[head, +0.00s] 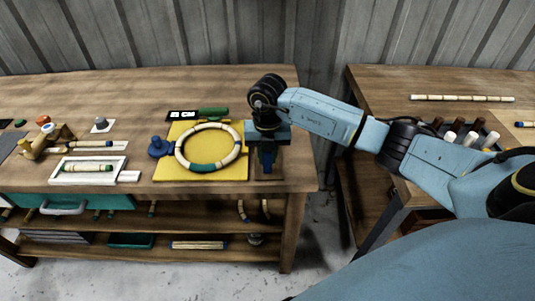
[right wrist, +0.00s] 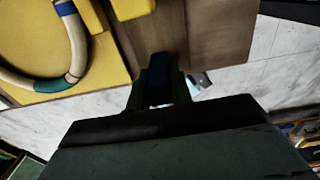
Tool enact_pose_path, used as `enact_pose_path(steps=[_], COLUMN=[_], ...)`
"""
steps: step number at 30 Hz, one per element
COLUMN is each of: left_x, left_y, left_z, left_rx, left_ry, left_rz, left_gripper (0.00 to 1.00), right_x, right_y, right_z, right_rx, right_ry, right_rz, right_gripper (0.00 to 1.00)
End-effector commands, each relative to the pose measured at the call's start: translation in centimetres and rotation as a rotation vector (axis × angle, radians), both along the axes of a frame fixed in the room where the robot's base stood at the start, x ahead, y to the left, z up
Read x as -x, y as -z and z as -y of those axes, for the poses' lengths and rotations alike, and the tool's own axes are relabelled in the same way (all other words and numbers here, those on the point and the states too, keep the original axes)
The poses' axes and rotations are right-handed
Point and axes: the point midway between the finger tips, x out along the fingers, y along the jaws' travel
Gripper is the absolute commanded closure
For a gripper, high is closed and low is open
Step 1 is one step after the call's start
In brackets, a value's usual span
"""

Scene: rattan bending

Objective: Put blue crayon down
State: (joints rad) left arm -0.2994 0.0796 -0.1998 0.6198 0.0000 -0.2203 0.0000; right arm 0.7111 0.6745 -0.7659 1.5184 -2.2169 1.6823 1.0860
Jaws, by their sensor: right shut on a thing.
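My right gripper (head: 267,168) points down at the right end of the left workbench, just right of the yellow board. It is shut on a dark blue thing, which I take for the blue crayon (right wrist: 160,78). The crayon shows only as a dark strip between the fingers in the right wrist view, and the fingers hide most of it. I cannot tell whether its lower end touches the bench top. My left gripper is not in view.
A rattan ring (head: 181,139) lies on the yellow board (head: 168,172), with a blue knob (head: 160,147) at its left. A white tray (head: 66,181) is further left. The bench's front and right edges (head: 306,187) are close to my gripper; a gap separates the second table (head: 390,90).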

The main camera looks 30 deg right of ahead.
Motion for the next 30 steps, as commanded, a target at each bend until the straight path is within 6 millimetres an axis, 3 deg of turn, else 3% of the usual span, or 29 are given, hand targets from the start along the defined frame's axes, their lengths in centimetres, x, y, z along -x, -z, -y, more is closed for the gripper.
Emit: enact_pose_path(steps=[5,6,11,22,30], left_x=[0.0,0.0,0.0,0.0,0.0], left_y=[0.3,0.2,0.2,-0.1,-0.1], left_z=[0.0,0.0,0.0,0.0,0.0], left_rx=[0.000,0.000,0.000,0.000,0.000], left_ry=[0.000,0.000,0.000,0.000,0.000], left_rz=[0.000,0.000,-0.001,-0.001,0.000], left_gripper=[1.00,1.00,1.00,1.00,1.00], right_x=[0.0,0.0,0.0,-0.1,-0.1], right_y=[0.3,0.3,0.3,-0.5,-5.7], right_z=[0.0,0.0,0.0,0.0,0.0], right_rx=[0.000,0.001,0.000,-0.001,0.001], right_ry=[0.000,0.000,0.000,0.000,0.000], right_rz=[0.000,-0.001,0.000,0.003,0.007], right_gripper=[0.93,0.76,0.57,0.57,0.57])
